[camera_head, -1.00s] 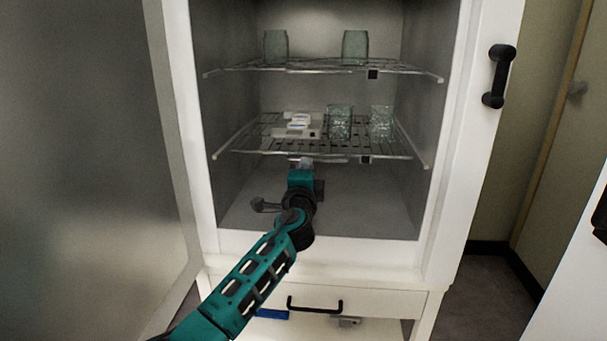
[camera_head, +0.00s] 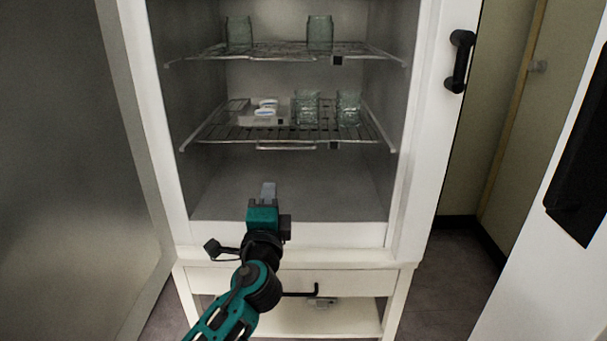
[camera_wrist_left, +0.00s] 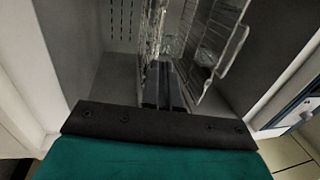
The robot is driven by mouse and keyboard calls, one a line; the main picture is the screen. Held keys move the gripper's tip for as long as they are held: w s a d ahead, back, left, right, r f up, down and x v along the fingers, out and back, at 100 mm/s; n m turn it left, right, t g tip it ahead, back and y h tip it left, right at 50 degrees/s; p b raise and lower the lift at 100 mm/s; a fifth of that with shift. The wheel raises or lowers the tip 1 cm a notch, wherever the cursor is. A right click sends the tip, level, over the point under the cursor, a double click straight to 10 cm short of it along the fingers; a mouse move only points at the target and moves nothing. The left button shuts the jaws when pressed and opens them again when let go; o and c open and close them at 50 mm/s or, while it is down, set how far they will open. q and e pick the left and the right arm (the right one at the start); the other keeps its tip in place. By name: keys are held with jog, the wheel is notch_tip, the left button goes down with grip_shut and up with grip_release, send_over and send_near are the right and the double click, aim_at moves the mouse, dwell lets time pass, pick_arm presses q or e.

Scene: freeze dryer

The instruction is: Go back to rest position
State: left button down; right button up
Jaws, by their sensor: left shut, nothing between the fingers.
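My left gripper (camera_head: 268,190) is shut and empty. In the head view it points into the lower front of the open white freeze dryer cabinet (camera_head: 416,130), below the middle wire shelf (camera_head: 300,146) and apart from it. My left arm comes in from the bottom of the picture. In the left wrist view the shut fingers (camera_wrist_left: 163,88) point into the cabinet, with the wire racks (camera_wrist_left: 205,45) beyond them. My right gripper is not in view.
The open cabinet door (camera_head: 70,170) stands at the left. Glass containers stand on the upper shelf (camera_head: 290,50) and middle shelf, with a small white item (camera_head: 264,108). A drawer handle (camera_head: 300,293) sits below. A white surface (camera_head: 535,240) is at the right.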

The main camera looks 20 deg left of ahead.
pick_arm(q)
jog(key=s+d+f+n+g+h, duration=0.25)
jog(key=s+f, duration=0.25)
jog(key=f, duration=0.3)
jog(key=s+d+f+n+g+h, duration=0.1)
jog(key=s+f+n+g+h, duration=0.2)
jog(key=s+f, duration=0.35)
jog(key=s+d+f+n+g+h, duration=0.35)
jog(key=s+f+n, duration=0.25)
jog(key=s+f, duration=0.4)
jog(key=s+a+r+y+p, duration=0.1)
jog(key=s+r+p, duration=0.3)
jog(key=r+p, duration=0.9)
jog(key=p, duration=0.4)
jog(key=shift+a, duration=0.4)
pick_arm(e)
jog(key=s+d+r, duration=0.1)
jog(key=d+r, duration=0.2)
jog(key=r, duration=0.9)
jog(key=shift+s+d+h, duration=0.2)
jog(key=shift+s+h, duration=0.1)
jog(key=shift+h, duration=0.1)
pick_arm(q)
jog(key=shift+n, duration=0.25)
